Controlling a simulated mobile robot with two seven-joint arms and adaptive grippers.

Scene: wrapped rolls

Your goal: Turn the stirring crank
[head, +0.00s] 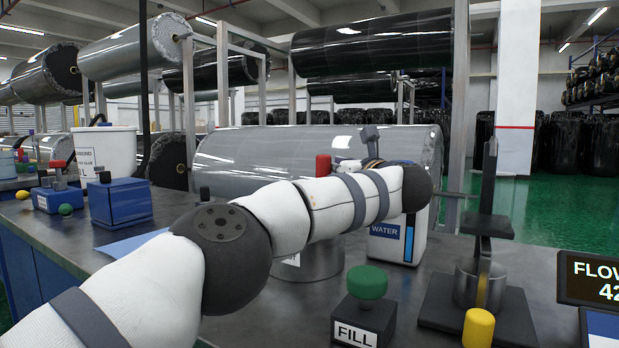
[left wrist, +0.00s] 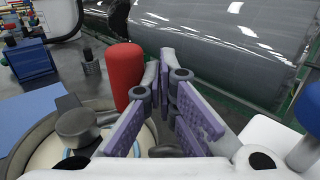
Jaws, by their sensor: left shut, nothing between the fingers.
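The crank's red upright handle (left wrist: 124,72) stands at the left of my left gripper in the left wrist view. The handle's top also shows in the head view (head: 323,165), above my left arm. A dark hub (left wrist: 77,127) sits on the round lid at the lower left of the wrist view. The metal pot (head: 308,262) is partly hidden behind my arm in the head view. My left gripper (left wrist: 166,70) is shut and empty, its purple pads right beside the handle; I cannot tell if they touch it. My right gripper is not in view.
A white WATER container (head: 386,240) stands right of the pot. A green FILL button (head: 367,282) and a black stand (head: 485,240) with a yellow knob are in front. A large grey wrapped roll (head: 260,155) lies behind. Blue boxes (head: 120,202) stand at left.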

